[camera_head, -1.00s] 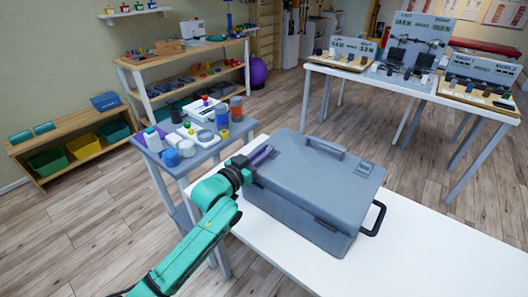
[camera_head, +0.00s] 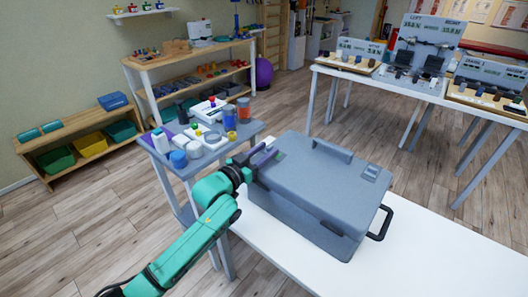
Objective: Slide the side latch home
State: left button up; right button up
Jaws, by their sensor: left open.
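A grey case (camera_head: 325,185) with a closed lid lies on the white table. It has a grey lid handle (camera_head: 332,151) and a black side handle (camera_head: 381,224). A small dark fitting (camera_head: 371,172) is on the lid's right part and another (camera_head: 331,228) is on the front wall. I cannot tell which fitting is the side latch; one may be hidden behind my gripper. My left gripper (camera_head: 264,157) is open at the case's left end, its purplish fingers over the lid edge. Contact is unclear. A small greenish patch (camera_head: 281,155) shows beside the fingertips. My right gripper is out of view.
The white table (camera_head: 430,262) is bare in front and to the right of the case. A small grey side table (camera_head: 190,170) crowded with bottles and tubs stands close behind my left arm. A display table (camera_head: 425,90) stands at the back right.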

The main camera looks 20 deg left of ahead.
pick_arm(q)
jog(key=b+v, duration=0.1)
jog(key=v, duration=1.3)
jog(key=shift+s+b, duration=0.3)
jog(key=shift+b, duration=0.05)
jog(key=shift+c, duration=0.3)
